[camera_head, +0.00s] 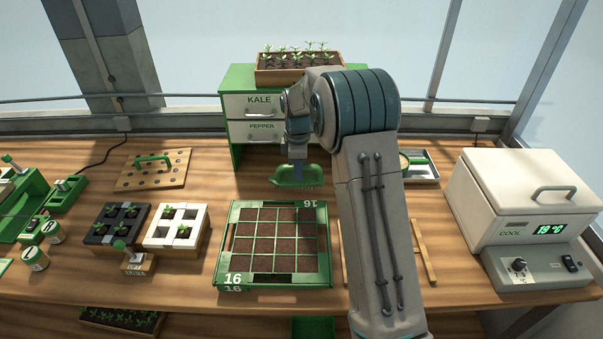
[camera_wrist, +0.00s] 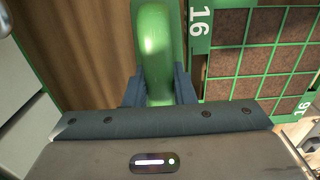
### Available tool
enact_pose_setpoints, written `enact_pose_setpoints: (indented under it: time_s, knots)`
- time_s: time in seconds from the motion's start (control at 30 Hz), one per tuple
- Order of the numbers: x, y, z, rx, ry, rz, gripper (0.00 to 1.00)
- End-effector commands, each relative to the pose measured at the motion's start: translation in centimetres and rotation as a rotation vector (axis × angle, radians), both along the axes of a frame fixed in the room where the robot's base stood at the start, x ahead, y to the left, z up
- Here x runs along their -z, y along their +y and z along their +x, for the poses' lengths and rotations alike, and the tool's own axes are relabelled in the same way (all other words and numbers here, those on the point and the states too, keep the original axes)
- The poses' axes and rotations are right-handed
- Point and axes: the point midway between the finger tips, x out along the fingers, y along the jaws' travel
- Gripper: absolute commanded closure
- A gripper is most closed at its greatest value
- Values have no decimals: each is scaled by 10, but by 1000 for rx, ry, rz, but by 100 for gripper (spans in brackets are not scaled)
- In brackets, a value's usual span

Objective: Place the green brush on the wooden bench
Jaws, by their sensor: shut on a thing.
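The green brush (camera_head: 297,176) hangs level in my gripper (camera_head: 297,160), with its bristles facing down, behind the seed tray. In the wrist view its green handle (camera_wrist: 155,45) sits between the two dark fingers of my gripper (camera_wrist: 158,88), which are shut on it. Whether the bristles touch the bench is hard to tell; the brush appears to be above the wood. The wooden bench (camera_head: 185,280) spans the picture and also shows in the wrist view (camera_wrist: 92,40).
A green tray (camera_head: 224,240) marked 16 with soil cells lies in front of the brush. The KALE and PEPPER drawers (camera_head: 258,115) stand behind. A white COOL box (camera_head: 530,190) is right; a pegboard (camera_head: 152,170) and seedling trays (camera_head: 178,227) are left. Bare wood lies between pegboard and brush.

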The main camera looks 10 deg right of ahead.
Motion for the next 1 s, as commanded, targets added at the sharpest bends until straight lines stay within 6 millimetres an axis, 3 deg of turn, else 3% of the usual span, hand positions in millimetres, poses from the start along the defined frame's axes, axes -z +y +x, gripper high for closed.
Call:
enact_pose_setpoints:
  time_s: [0.1,0.3,0.63,1.0]
  knots:
    - [10,-12,15,1,0,-1,100]
    - [20,-21,27,0,-1,0,100]
    - [58,-22,27,-1,1,-1,100]
    - [65,-22,27,-1,0,0,100]
